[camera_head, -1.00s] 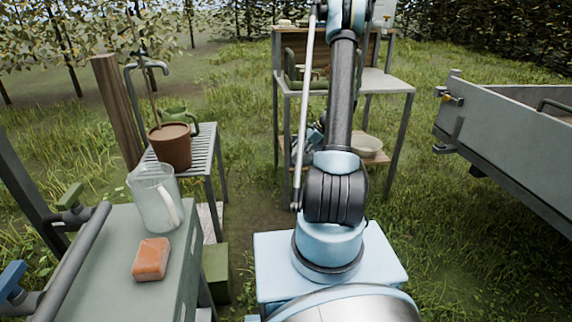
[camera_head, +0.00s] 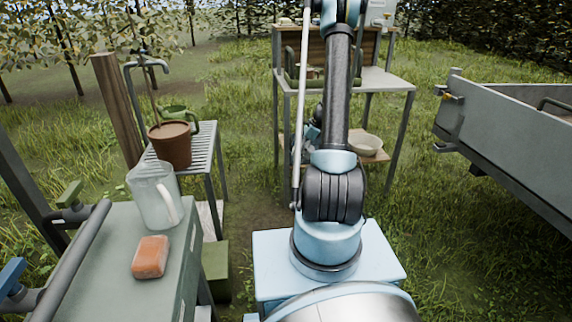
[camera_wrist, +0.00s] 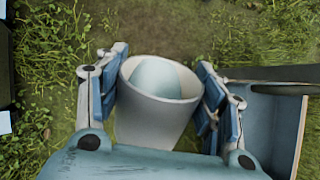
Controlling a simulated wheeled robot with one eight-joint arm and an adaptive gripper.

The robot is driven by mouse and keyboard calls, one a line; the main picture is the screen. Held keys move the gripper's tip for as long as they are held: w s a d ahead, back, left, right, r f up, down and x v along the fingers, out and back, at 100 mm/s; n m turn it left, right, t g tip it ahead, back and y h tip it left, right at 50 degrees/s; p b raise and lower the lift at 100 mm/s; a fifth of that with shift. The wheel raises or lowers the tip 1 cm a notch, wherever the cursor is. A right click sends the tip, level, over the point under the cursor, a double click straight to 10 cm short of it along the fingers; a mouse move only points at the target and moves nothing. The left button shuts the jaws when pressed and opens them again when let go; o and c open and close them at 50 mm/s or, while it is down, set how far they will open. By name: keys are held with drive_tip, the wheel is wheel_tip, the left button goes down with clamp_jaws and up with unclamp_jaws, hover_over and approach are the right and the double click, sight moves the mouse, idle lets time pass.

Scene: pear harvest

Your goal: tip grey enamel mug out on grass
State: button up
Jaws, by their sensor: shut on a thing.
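The grey enamel mug (camera_wrist: 150,130) is between the two fingers of my gripper (camera_wrist: 162,92) in the wrist view, and the gripper is shut on it. Its pale rim faces the camera. A smooth pale blue-white patch shows inside; I cannot tell whether it is liquid or the mug's lining. Grass (camera_wrist: 50,60) and bare earth lie beyond and below it in this view. In the head view my arm hides most of the gripper, and I cannot make out the mug there. Grass also spreads around the stands (camera_head: 450,230).
A shelf stand (camera_head: 398,82) with a bowl (camera_head: 365,144) is ahead. A trailer (camera_head: 520,120) is at right. At left, a green-grey bench (camera_head: 110,240) bears a clear jug (camera_head: 155,195) and an orange block (camera_head: 150,257). Behind it are a pot (camera_head: 171,148) and green can (camera_head: 174,113).

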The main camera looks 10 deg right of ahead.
drive_tip(key=shift+a+r+h+p, duration=0.15)
drive_tip(key=shift+h+p, duration=0.3)
drive_tip(key=shift+h, duration=0.1)
drive_tip(key=shift+a+r+h+p, duration=0.1)
drive_tip(key=shift+a+h+p, duration=0.05)
drive_tip(key=shift+h+p, duration=0.35)
idle(0.7)
